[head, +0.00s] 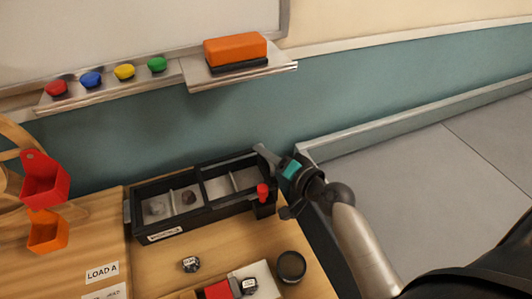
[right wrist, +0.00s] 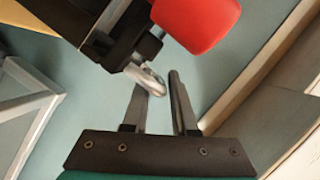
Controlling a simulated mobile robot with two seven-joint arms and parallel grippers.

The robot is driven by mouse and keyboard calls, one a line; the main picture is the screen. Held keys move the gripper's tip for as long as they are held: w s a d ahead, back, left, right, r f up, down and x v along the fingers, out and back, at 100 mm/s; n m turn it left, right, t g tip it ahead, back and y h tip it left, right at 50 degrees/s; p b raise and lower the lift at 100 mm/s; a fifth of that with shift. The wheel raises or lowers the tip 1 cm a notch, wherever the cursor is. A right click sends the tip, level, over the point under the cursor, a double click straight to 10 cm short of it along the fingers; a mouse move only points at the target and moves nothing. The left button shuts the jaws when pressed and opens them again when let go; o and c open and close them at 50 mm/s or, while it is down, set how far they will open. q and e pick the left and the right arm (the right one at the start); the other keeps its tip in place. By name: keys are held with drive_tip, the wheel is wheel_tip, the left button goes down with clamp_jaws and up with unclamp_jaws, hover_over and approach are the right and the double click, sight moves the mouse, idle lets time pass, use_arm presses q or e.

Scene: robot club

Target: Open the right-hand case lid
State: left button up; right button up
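The black case (head: 165,232) sits at the back of the wooden table, with a left-hand and a right-hand section. The right-hand section (head: 243,180) has a dark frame over pale compartments; whether its lid is shut or raised is not clear. A red knob (head: 263,190) stands on a black post at its front right corner, and a red part also shows in the right wrist view (right wrist: 198,20). My right gripper (head: 260,150) is at the case's right end. Its two fingers (right wrist: 158,82) are apart, with a curved metal piece (right wrist: 146,78) at the left fingertip.
A black round cup (head: 291,266), a dark die-like block (head: 190,264) and a "LOAD A" label (head: 102,272) are on the table in front of the case. Red (head: 45,182) and orange (head: 47,233) bins stand at left. A whiteboard ledge (head: 240,75) is above. Open floor lies right.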

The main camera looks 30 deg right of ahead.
clamp_jaws()
idle(1.4)
